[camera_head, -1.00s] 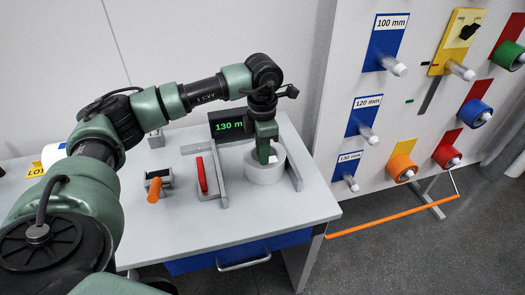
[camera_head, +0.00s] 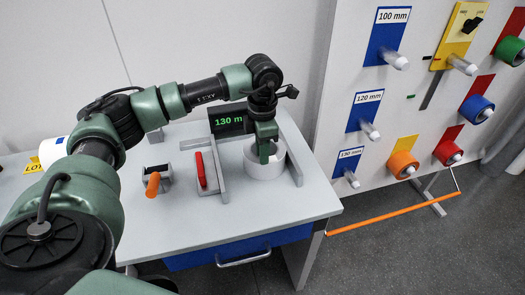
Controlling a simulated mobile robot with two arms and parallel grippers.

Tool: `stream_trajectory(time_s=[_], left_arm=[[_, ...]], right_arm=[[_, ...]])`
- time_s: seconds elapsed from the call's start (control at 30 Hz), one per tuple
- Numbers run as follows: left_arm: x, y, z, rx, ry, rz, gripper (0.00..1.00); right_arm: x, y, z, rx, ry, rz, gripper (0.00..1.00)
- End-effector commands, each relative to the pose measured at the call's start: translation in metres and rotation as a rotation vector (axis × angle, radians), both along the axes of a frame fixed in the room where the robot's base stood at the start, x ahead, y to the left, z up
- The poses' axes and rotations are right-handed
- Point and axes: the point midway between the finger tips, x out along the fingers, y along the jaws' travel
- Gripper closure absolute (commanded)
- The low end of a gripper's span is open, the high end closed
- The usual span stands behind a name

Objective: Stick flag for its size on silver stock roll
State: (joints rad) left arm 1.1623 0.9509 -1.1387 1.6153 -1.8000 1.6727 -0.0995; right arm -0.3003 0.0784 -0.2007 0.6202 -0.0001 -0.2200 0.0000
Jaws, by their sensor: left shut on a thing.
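A pale silver-white roll (camera_head: 280,165) stands on the grey table between two grey rails, in front of a dark display (camera_head: 228,120) that reads "130 m" in green, its end cut off by my arm. My left gripper (camera_head: 264,158) points down at the roll and is shut on its wall; the fingertips are partly hidden inside it. I cannot make out a flag on the roll. A red piece (camera_head: 200,171) in a grey holder and an orange-handled tool (camera_head: 153,184) stand left of the roll. My right gripper is not in view.
A board at right has pegs with blue plates, labelled "100 mm" (camera_head: 393,16), "120 mm" (camera_head: 369,97) and seemingly "130 mm" (camera_head: 350,153). Coloured rolls hang farther right. An orange bar (camera_head: 395,214) runs low before the board. The table front (camera_head: 200,225) is clear.

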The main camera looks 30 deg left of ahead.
Motion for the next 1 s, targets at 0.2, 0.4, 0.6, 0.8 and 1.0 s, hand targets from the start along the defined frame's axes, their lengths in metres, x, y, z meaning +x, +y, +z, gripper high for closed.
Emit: stream_trajectory(time_s=[0.2,0.4,0.6,0.8,1.0], left_arm=[[0.0,0.0,0.0,0.0,0.0,0.0,0.62],[0.0,0.0,0.0,0.0,0.0,0.0,0.53],[0.0,0.0,0.003,0.0,-0.001,0.0,0.53],[0.001,0.0,0.03,0.0,-0.005,0.0,0.53],[0.001,0.0,0.063,0.0,-0.004,0.0,0.53]], right_arm=[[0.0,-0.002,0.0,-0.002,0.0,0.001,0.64],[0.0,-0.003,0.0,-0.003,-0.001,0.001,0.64],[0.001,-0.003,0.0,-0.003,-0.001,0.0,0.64],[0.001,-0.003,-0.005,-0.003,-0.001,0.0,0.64],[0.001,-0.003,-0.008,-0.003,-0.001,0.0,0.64]])
